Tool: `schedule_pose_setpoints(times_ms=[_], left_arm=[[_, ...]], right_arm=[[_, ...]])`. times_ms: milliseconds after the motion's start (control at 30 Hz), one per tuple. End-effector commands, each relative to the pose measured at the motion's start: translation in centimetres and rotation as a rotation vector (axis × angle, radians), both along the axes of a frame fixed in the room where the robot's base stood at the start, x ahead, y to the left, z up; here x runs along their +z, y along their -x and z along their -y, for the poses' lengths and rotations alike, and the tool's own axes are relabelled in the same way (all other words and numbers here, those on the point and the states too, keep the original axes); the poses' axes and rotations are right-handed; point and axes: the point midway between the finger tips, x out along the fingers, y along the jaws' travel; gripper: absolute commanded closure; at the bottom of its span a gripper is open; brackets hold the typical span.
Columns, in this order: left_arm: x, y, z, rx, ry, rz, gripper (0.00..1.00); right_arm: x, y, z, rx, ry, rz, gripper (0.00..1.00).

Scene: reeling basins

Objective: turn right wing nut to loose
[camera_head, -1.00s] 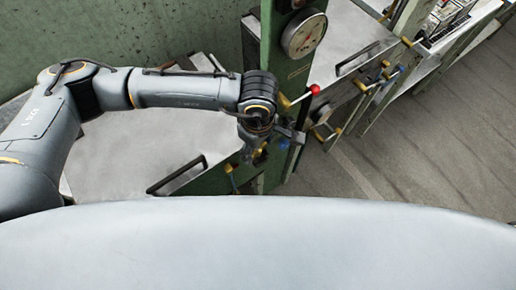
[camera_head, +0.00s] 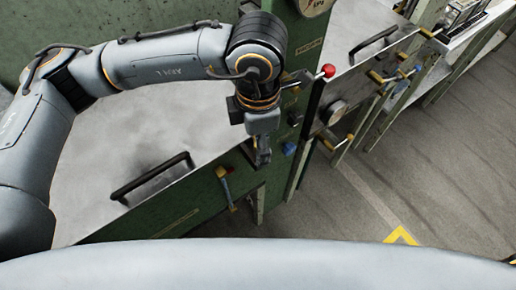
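My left gripper (camera_head: 263,158) hangs pointing down in front of the green post at the right end of the nearer basin. Its fingers are small and partly overlap in the view, so I cannot tell whether they are open or shut. A blue knob (camera_head: 289,148) on the post is just right of the fingers. A brass lever with a blue end (camera_head: 226,188) sits on the green front panel, left of and below the gripper. I cannot make out which fitting is the right wing nut; it may be hidden by my gripper. My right gripper is not in view.
A red-knobbed lever (camera_head: 328,71) sticks out right of my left wrist. The nearer lid (camera_head: 95,170) has a black handle (camera_head: 150,175). The grey floor (camera_head: 430,150) at right is clear.

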Motion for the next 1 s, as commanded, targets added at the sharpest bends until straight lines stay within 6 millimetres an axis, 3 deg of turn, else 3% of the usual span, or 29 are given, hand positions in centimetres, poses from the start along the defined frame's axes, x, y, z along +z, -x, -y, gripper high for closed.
schedule_pose_setpoints(times_ms=[33,100,400,1000], left_arm=[[-0.7,0.0,0.1,0.039,0.001,0.001,0.71],[-0.7,0.0,0.1,0.099,0.002,0.001,0.71],[-0.4,0.0,0.0,0.302,0.001,-0.001,0.71],[0.0,0.0,0.0,0.415,0.000,-0.002,0.71]], right_arm=[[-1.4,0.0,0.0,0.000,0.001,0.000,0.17],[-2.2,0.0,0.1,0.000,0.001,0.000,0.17],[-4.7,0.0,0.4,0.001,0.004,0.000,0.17],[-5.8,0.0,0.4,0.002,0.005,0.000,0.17]])
